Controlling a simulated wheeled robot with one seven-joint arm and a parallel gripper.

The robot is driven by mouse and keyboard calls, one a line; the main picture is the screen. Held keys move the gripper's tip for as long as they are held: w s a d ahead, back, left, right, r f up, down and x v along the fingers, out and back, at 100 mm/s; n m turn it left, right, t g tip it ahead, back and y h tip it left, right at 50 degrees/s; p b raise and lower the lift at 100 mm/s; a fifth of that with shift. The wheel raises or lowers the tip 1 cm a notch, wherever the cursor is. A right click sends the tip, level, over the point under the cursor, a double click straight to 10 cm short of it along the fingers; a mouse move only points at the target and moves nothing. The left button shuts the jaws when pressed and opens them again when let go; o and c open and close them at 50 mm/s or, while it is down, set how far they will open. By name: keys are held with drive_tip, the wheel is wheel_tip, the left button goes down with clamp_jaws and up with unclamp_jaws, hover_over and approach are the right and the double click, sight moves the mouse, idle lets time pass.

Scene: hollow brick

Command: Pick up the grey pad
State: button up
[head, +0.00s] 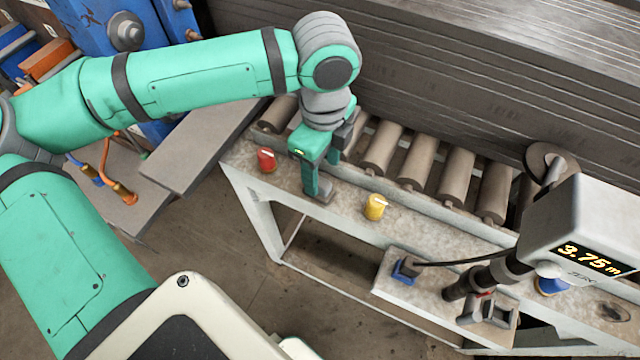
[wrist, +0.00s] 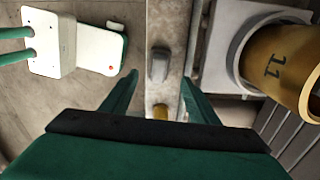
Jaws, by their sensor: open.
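The grey pad (wrist: 159,65) is a small, rounded grey block on the narrow pale ledge in the wrist view. It lies between the tips of my gripper (wrist: 160,80), in line with the gap and apart from both fingers in the picture. My gripper is open and empty. In the head view my gripper (head: 327,172) points down over the ledge beside the rollers. A grey shape shows at the foot of its near finger; I cannot tell there how much of it is the pad.
A red knob (head: 266,160) and a yellow knob (head: 375,207) stand on the ledge (head: 345,208) either side of my gripper. Rollers (head: 420,160) run behind it. A gauge box (head: 590,225) reading 3.75 m and a blue clip (head: 405,270) are at right.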

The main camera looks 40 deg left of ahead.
sight(325, 193)
drive_tip(key=shift+s+d+f, duration=0.1)
drive_tip(key=shift+f, duration=0.45)
drive_tip(key=shift+s+a+f, duration=0.1)
drive_tip(key=shift+a+f, duration=0.1)
drive_tip(key=shift+f, duration=1.05)
drive_tip(key=shift+a+f, duration=0.15)
drive_tip(key=shift+f, duration=1.1)
drive_tip(key=c, duration=1.1)
